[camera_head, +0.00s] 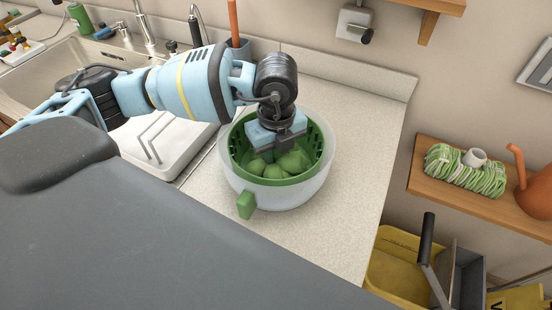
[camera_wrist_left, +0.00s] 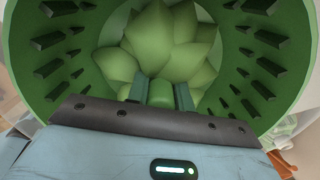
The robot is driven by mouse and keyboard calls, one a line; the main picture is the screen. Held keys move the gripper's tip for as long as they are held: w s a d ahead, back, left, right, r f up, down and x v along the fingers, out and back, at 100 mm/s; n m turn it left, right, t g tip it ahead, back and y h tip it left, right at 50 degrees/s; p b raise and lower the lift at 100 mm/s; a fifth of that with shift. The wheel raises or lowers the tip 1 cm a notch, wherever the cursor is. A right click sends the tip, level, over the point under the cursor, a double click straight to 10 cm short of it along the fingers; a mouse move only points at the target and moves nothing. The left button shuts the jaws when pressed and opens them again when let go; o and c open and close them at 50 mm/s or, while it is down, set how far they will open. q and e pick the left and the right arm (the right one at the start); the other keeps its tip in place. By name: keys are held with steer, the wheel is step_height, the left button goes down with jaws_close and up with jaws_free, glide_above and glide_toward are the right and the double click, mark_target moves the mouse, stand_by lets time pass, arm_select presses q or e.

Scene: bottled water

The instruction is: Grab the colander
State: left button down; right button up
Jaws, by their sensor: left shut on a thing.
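The green slotted colander (camera_head: 315,143) sits inside a translucent white bowl (camera_head: 305,190) on the counter. It holds several green, leafy-looking pieces (camera_head: 290,162). A green tab (camera_head: 246,205) sticks out at the near left of the bowl. My left gripper (camera_head: 275,150) points down into the colander. My right gripper is not in view.
A sink (camera_head: 40,70) and a white drying rack (camera_head: 165,145) are left of the bowl. The counter (camera_head: 365,120) is clear to the right. Beyond its edge are a wooden shelf (camera_head: 425,182) with an orange watering can (camera_head: 535,190), and yellow bins (camera_head: 395,262) below.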

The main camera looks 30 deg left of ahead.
arm_select(q)
step_height(320, 180, up, 8)
steer(key=shift+r, duration=0.2)
step_height(320, 180, up, 10)
steer(key=t+p, duration=0.1)
steer(key=p, duration=0.3)
steer(key=shift+s+t, duration=0.35)
steer(key=shift+t, duration=0.05)
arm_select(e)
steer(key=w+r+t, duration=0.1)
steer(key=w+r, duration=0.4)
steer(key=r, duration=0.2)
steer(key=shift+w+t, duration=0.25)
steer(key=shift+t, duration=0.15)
arm_select(q)
steer(key=shift+f, duration=0.15)
steer(key=shift+r+b, duration=0.35)
steer(key=shift+r, duration=0.05)
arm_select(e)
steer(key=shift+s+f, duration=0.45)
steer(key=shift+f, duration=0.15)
